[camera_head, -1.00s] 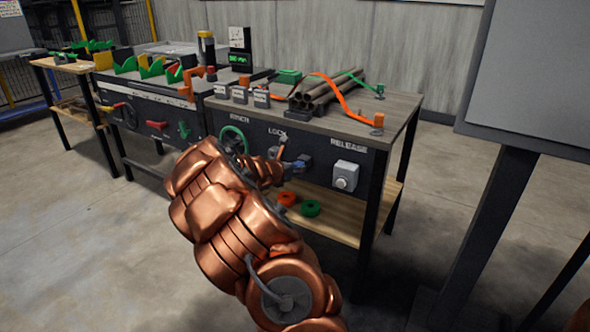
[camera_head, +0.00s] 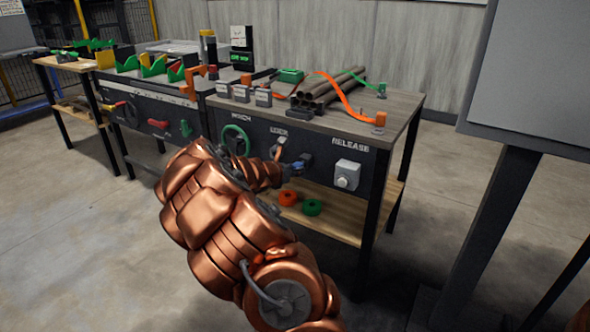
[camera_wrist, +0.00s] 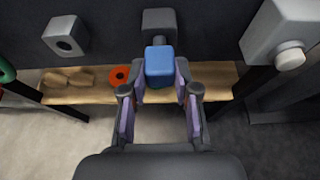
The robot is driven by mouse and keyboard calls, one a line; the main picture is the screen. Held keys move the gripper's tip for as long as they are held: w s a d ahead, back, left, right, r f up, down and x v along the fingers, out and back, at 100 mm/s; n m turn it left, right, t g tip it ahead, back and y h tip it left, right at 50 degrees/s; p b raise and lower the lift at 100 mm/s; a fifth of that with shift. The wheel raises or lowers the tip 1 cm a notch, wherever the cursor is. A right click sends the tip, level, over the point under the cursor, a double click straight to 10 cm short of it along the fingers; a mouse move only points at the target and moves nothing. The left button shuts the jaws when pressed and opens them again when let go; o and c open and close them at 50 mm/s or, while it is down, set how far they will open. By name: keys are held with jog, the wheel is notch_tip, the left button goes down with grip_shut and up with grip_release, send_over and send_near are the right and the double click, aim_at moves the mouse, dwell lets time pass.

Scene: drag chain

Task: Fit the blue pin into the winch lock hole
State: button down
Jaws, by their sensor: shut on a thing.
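The blue pin (camera_wrist: 159,62) shows as a blue block between the fingertips of my gripper (camera_wrist: 161,75) in the wrist view. My gripper is shut on it. A dark grey block (camera_wrist: 158,20) stands directly behind the pin; whether the pin still sits in it is hidden. A lighter grey block with a round dark hole (camera_wrist: 64,36) is on the panel to the left, apart from the pin.
The RELEASE box (camera_head: 347,175) with its round button is to the right. A green winch wheel (camera_head: 236,139) is to the left. Orange (camera_head: 287,198) and green (camera_head: 312,207) rings lie on the shelf (camera_head: 345,222) below. Pipes (camera_head: 330,88) lie on the tabletop.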

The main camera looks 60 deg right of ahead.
jog(key=shift+s+a, duration=0.1)
jog(key=shift+a, duration=1.25)
jog(key=shift+s+a+p, duration=0.1)
jog(key=shift+a+p, duration=0.35)
jog(key=shift+a, duration=1.9)
jog(key=c, duration=1.4)
grip_release()
jog(key=shift+c, duration=0.2)
grip_shut()
